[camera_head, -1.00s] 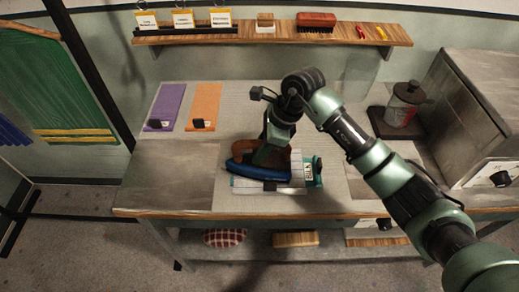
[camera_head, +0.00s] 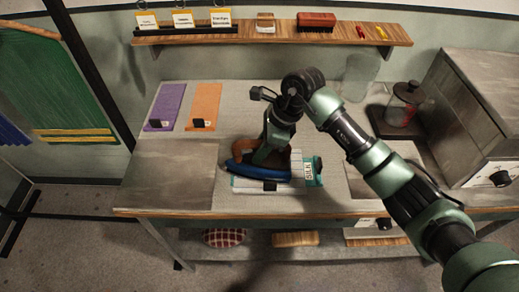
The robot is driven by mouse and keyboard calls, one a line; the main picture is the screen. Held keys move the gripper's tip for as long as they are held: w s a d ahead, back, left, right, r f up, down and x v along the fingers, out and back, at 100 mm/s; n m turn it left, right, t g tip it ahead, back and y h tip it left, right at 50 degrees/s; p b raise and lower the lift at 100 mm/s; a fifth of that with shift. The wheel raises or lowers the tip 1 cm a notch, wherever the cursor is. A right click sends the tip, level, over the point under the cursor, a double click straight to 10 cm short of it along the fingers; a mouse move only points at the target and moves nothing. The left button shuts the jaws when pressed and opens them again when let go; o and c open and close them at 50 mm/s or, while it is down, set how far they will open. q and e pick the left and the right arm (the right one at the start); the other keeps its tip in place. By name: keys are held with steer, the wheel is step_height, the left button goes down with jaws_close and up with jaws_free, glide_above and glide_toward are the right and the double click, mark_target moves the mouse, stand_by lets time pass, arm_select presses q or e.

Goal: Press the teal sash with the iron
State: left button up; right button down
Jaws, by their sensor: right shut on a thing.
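A blue iron (camera_head: 258,174) with a brown handle sits low over a white pressing pad or cloth (camera_head: 250,187) on the table. My right gripper (camera_head: 268,158) is shut on the iron; its fingers are mostly hidden by the wrist. A teal piece, apparently the teal sash (camera_head: 318,172), shows at the right end of the pad with a white label on it. Most of the sash is hidden under the iron and cloth. Whether the iron touches the cloth cannot be told for sure. My left gripper is not in view.
Purple (camera_head: 166,105) and orange (camera_head: 204,105) sashes with dark clips lie at the table's back left. A glass jar (camera_head: 359,76), a dark-lidded container (camera_head: 403,103) and a grey cabinet (camera_head: 470,110) stand at right. A wooden shelf (camera_head: 272,36) runs behind. The table's front left is clear.

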mark_target(257, 140)
steer(key=shift+w+r+p, duration=0.1)
steer(key=shift+r+p, duration=0.35)
steer(key=shift+r, duration=0.35)
steer(key=shift+r+p, duration=0.7)
steer(key=shift+r, duration=1.1)
